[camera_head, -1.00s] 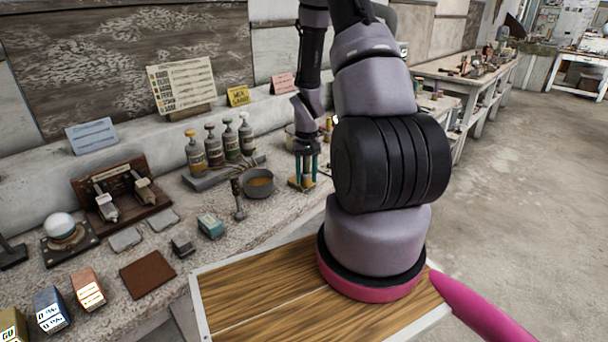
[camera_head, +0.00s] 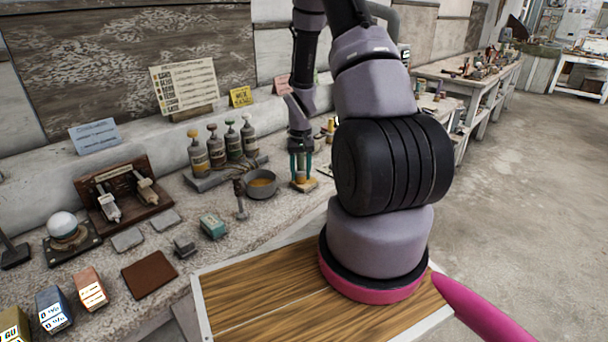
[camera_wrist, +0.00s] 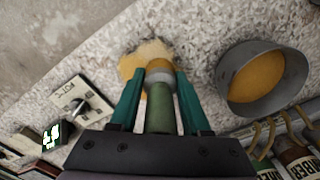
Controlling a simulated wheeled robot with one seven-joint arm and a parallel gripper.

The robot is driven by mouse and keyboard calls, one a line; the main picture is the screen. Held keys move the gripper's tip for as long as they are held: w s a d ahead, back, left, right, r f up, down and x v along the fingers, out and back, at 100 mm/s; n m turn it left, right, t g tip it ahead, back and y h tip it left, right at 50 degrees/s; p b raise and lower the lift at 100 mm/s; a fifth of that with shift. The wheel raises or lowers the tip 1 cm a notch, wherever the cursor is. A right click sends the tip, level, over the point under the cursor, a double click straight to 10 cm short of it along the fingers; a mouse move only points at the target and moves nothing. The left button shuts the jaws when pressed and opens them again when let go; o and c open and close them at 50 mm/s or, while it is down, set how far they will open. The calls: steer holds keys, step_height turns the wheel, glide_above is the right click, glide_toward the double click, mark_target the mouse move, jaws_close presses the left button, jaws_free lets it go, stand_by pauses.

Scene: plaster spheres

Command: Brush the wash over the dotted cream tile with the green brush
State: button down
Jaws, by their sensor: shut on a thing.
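My gripper (camera_wrist: 163,104) is shut on the green brush (camera_wrist: 160,108), whose green handle stands between the teal fingers. The brush has a grey and orange band toward its tip; the tip itself is hidden. Just beyond it lies a mottled orange-tan and cream patch (camera_wrist: 136,62), seemingly the dotted tile; its dots and edges are unclear. I cannot tell whether the brush touches it. In the head view my gripper (camera_head: 301,168) points down over the bench, with orange under it. The grey bowl (camera_wrist: 232,79) of orange wash (camera_wrist: 256,77) is right of the brush in the wrist view.
Several bottles (camera_head: 216,152) stand on a rack behind the bowl. A pale plate with a metal part (camera_wrist: 82,100) lies left of the brush in the wrist view. A small teal block (camera_head: 213,226) and a brown square (camera_head: 149,274) sit nearer on the bench (camera_head: 190,205).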

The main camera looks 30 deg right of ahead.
mark_target(308, 186)
steer(key=shift+s+d, duration=0.35)
steer(key=shift+s, duration=0.5)
steer(key=shift+s+d, duration=0.3)
steer(key=shift+s, duration=0.55)
steer(key=shift+w, duration=0.15)
steer(key=shift+w+a, duration=0.35)
steer(key=shift+w, duration=0.5)
steer(key=shift+w+a, duration=0.3)
steer(key=shift+w, duration=0.5)
steer(key=shift+s, duration=0.1)
steer(key=shift+s+d+r, duration=0.3)
steer(key=shift+s+r, duration=0.4)
steer(key=shift+s, duration=0.15)
